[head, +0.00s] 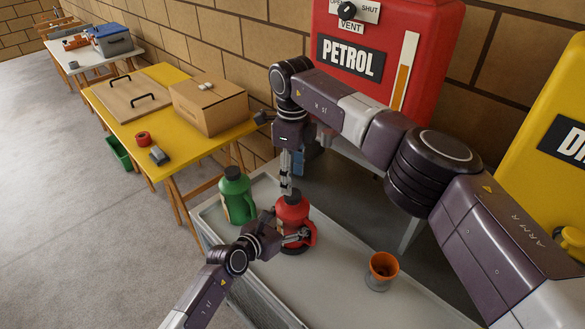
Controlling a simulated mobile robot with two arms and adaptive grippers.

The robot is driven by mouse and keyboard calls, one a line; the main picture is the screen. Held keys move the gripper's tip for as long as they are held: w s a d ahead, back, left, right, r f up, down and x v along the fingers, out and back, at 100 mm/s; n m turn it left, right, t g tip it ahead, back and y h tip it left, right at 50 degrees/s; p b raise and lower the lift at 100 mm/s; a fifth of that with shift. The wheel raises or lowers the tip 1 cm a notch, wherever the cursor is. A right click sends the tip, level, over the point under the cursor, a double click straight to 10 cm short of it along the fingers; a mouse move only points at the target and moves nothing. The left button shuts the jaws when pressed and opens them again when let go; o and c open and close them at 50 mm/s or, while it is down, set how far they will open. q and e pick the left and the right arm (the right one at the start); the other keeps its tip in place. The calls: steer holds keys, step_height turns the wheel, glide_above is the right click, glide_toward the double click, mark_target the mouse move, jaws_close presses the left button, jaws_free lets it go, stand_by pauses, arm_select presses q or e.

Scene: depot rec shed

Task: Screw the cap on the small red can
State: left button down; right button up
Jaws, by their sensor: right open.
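The small red can (294,208) stands upright on the grey-topped bench (330,277). A black cap (292,197) sits at the top of its neck; how tightly it sits cannot be told. My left gripper (299,238) is at the front of the can, low near its handle, and looks shut on it. My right gripper (287,187) points straight down just above the cap. It is open and empty, with its fingertips close to the cap; whether they touch it cannot be told.
A green can (235,193) with a dark cap stands left of the red can. An orange-rimmed cup (382,268) stands at the right. Behind are the red petrol tank (381,40) and a yellow tank (545,130). A yellow table (185,145) holds a cardboard box (209,105).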

arm_select(q)
steer(key=shift+f, duration=0.1)
arm_select(e)
steer(key=shift+f, duration=2.75)
steer(key=shift+c, duration=0.2)
steer(key=c, duration=1.1)
steer(key=o, duration=1.3)
steer(key=shift+r, duration=0.1)
step_height(320, 180, up, 12)
